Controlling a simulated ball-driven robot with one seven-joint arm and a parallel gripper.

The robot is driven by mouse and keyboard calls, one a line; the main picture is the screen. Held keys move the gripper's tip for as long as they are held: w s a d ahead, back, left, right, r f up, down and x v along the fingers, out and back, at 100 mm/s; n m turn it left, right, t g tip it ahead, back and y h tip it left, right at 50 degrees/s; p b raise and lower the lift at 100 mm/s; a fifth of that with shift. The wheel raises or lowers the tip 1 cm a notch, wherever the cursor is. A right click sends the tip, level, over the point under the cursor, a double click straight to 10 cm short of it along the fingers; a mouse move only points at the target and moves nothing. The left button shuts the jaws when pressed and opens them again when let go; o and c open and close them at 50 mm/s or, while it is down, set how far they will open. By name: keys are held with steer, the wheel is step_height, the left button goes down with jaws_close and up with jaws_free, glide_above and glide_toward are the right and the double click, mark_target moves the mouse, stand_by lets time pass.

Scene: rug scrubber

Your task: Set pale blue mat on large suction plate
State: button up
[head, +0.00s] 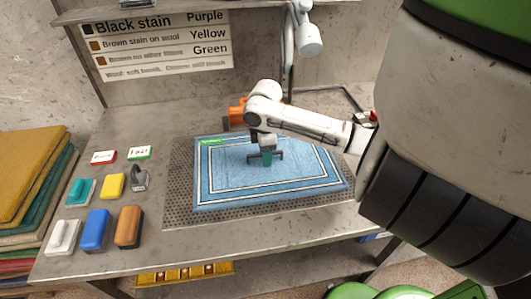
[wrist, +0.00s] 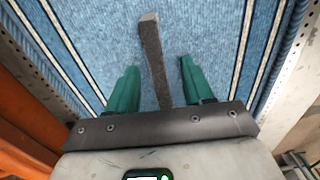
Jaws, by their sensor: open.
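The pale blue mat (head: 225,180), with white border lines and a small green label, lies flat over the large suction plate (head: 180,190), a grey perforated plate. Bare plate shows along the left and front; the mat hides the rest. My gripper (head: 266,157) is over the mat's middle, pointing down. In the wrist view its two green fingers (wrist: 157,82) are open. A dark grey bar (wrist: 153,55) stands between them, apart from both fingers. Dark bar ends also show beside the fingers in the head view. I cannot tell whether the bar is fixed to the mat.
Several brushes and blocks, including a blue one (head: 96,230) and a brown one (head: 129,226), stand on the table at left, with two small labels (head: 103,156) behind. Folded rugs (head: 28,180) are stacked far left. An orange object (head: 237,114) and a lamp (head: 308,40) are behind the plate.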

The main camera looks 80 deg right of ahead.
step_height(320, 180, up, 11)
steer(key=shift+b, duration=0.4)
steer(key=shift+f, duration=0.15)
stand_by(0.5)
